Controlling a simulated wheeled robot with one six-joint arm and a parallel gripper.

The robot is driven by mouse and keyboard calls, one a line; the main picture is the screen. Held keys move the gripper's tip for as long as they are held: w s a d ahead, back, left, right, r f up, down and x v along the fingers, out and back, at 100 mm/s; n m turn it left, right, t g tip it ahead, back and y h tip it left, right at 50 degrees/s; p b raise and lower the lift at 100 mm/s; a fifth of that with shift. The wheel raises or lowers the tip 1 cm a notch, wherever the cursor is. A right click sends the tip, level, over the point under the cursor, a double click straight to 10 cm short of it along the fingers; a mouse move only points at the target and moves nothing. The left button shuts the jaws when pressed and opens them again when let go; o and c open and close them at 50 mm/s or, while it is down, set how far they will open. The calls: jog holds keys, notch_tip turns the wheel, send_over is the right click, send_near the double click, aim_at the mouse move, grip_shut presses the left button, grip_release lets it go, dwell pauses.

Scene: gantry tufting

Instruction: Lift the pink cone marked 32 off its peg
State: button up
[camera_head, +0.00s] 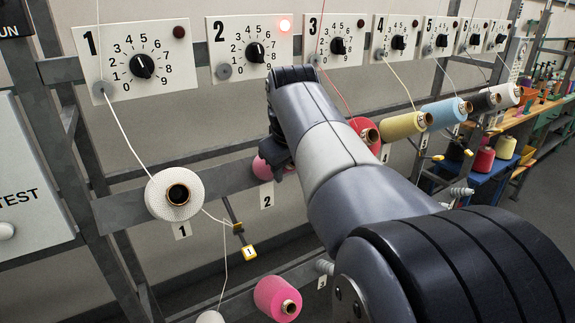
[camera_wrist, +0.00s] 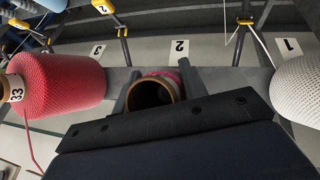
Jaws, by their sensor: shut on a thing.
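A pink cone (camera_head: 263,168) is at position 2 of the upper rail, mostly hidden behind my arm in the head view. In the wrist view its brown core tube (camera_wrist: 150,94) faces the camera, with a thin strip of pink yarn above it. My gripper (camera_wrist: 158,88) has one finger on each side of this tube and is shut on the cone. In the head view my gripper (camera_head: 277,152) is at the cone's near end. No mark 32 can be read, and the peg is hidden inside or behind the cone.
A white cone (camera_head: 176,194) is on the left and a red cone marked 33 (camera_wrist: 58,82) on the other side. Yellow, blue, black and white cones follow along the rail. Another pink cone (camera_head: 277,298) sits lower.

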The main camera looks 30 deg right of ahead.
jog(key=shift+s+r, duration=0.1)
jog(key=s+r+p, duration=0.4)
jog(key=s+r, duration=0.3)
jog(key=s, duration=0.3)
jog(key=shift+s+d+r+p, duration=0.2)
jog(key=shift+s+r+p, duration=0.1)
jog(key=shift+s, duration=0.1)
dwell(1.2)
jog(key=shift+f, duration=0.1)
